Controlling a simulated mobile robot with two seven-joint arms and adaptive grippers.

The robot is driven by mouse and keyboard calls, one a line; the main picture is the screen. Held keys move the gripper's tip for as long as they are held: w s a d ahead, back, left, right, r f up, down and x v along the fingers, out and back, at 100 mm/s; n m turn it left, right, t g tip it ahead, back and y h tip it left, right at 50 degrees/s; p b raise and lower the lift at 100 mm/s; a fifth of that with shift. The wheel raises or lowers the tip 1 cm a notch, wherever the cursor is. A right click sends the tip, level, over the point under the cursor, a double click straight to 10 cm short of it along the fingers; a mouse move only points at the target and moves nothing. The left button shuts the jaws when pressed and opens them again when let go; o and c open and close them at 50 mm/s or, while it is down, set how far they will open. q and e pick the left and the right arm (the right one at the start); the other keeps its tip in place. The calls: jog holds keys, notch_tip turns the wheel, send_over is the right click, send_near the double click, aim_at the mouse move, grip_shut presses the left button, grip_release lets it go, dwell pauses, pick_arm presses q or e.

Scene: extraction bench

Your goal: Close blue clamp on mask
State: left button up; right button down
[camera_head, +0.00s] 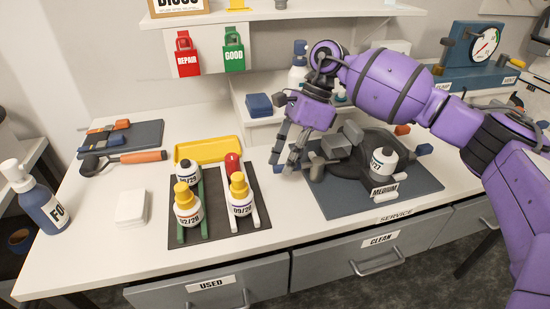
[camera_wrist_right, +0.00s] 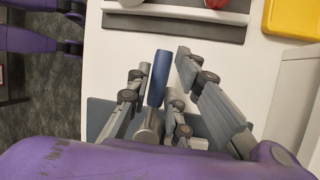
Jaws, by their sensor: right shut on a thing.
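The dark mask (camera_head: 352,172) lies on a blue-grey mat (camera_head: 330,205) at the right of the bench, with grey parts on its near left side. My right gripper (camera_head: 292,160) is at the mask's left side, fingers pointing down. In the right wrist view, the blue clamp (camera_wrist_right: 158,80) lies between the fingers of my right gripper (camera_wrist_right: 160,72), which is shut on it. A grey metal part shows behind the blue piece. The clamp's contact with the mask is hidden by the fingers. My left gripper is not in view.
Labelled bottles (camera_head: 240,199) and a red-topped one (camera_head: 232,164) stand on the dark left mat. A yellow tray (camera_head: 208,150) lies behind. A shelf (camera_head: 265,118) rises at the back.

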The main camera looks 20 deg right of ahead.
jog(key=shift+s+n, duration=0.3)
jog(key=shift+n, duration=0.1)
jog(key=c, duration=1.8)
grip_release()
jog(key=shift+s, duration=0.1)
jog(key=shift+c, duration=0.2)
jog(key=v, duration=1.2)
jog(key=shift+w, duration=0.25)
jog(key=shift+a, duration=0.1)
